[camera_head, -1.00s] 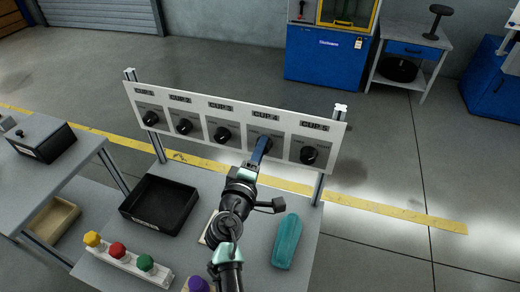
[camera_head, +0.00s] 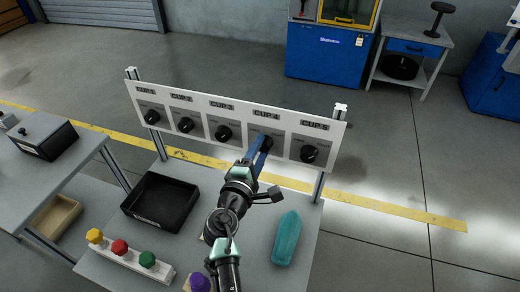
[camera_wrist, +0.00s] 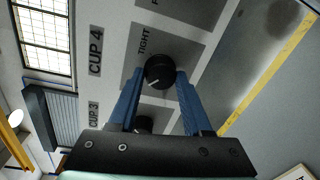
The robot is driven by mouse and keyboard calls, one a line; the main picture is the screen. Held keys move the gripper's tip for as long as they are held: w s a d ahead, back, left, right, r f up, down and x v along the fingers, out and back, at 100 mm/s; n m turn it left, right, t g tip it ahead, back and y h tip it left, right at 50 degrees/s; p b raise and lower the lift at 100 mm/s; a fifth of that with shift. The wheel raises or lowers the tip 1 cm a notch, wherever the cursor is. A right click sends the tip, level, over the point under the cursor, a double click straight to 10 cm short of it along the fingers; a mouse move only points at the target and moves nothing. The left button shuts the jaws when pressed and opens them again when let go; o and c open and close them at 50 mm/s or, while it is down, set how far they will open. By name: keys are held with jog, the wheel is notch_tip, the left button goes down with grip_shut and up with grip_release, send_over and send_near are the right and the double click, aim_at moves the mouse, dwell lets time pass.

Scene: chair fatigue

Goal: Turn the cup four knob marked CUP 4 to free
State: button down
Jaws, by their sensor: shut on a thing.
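The CUP 4 knob (camera_wrist: 158,70) is round and black, on a grey square plate of the white panel. Its white pointer line faces lower left in the wrist view, away from the word TIGHT (camera_wrist: 144,40) at its upper left. My gripper (camera_wrist: 160,78) has its two blue fingers shut on the knob, one on each side. In the head view my gripper (camera_head: 261,150) reaches the panel under the CUP 4 label (camera_head: 266,115) and largely hides the knob. The word for the free position is not seen.
The CUP 3 knob (camera_head: 223,133) and CUP 5 knob (camera_head: 309,153) stand on either side. Below the panel, the bench holds a black tray (camera_head: 161,202), a teal object (camera_head: 287,238) and a strip with coloured knobs (camera_head: 122,257).

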jog(key=shift+c, duration=1.7)
grip_release()
jog(key=shift+s, duration=0.1)
jog(key=v, duration=1.3)
